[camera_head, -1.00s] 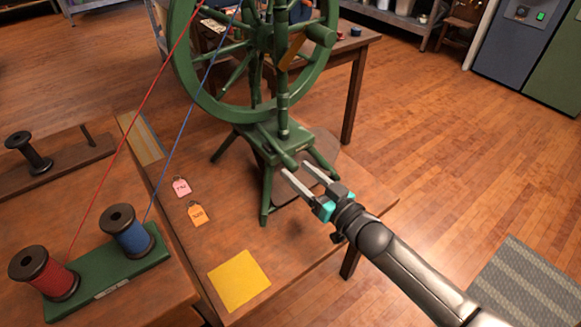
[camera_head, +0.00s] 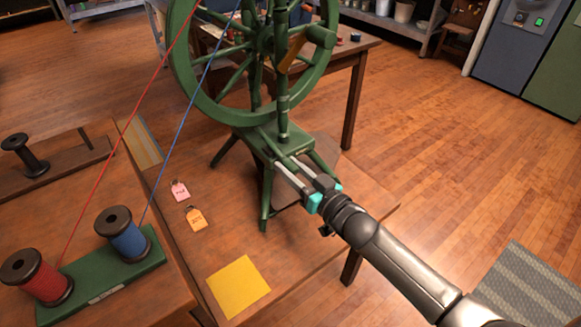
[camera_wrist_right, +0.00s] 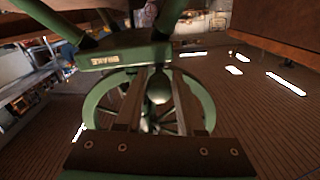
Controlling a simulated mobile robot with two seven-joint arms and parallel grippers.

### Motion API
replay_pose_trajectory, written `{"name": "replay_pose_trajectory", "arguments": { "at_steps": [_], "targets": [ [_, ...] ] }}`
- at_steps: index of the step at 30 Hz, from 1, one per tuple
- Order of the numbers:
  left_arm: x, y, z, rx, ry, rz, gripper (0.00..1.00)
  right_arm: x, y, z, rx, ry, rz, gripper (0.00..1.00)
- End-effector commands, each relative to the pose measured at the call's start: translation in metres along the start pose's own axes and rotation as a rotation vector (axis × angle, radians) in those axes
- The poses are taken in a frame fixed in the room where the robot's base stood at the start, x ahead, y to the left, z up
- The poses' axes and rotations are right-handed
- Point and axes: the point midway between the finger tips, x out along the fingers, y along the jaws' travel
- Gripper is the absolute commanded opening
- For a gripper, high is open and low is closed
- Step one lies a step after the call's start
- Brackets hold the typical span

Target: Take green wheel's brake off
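The green spinning wheel (camera_head: 262,60) stands upright on the wooden table (camera_head: 330,235). A short green brake lever (camera_head: 282,153) sticks out from the front of its base. In the wrist view, white "BRAKE" lettering (camera_wrist_right: 103,58) shows on the base edge, and a rounded green lever end (camera_wrist_right: 159,88) lies between the fingers. My right gripper (camera_head: 285,161) is at the lever, its fingers apart on either side of it. I cannot tell whether the fingers touch it. My left gripper is not in view.
A red spool (camera_head: 37,276) and a blue spool (camera_head: 124,234) stand on a green holder at the left, their threads running up past the wheel. A pink tag (camera_head: 180,190), an orange tag (camera_head: 196,218) and a yellow sheet (camera_head: 238,286) lie on the table.

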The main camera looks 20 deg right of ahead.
Motion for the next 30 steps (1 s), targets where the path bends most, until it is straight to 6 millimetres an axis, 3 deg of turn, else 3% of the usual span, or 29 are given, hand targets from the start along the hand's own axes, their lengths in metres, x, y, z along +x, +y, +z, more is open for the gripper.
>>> {"name": "replay_pose_trajectory", "arguments": {
  "at_steps": [2, 9, 30],
  "targets": [
    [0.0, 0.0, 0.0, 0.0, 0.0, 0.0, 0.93, -0.0002, 0.0, 0.0001, 0.0, 0.0, 0.0, 0.27],
    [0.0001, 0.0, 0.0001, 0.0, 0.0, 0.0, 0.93, -0.0002, -0.0001, 0.0002, 0.0, 0.0, 0.0, 0.0],
    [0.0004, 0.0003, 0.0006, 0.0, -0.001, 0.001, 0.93, -0.0003, -0.0005, 0.0004, 0.0, 0.0, -0.001, 0.0]
  ]
}}
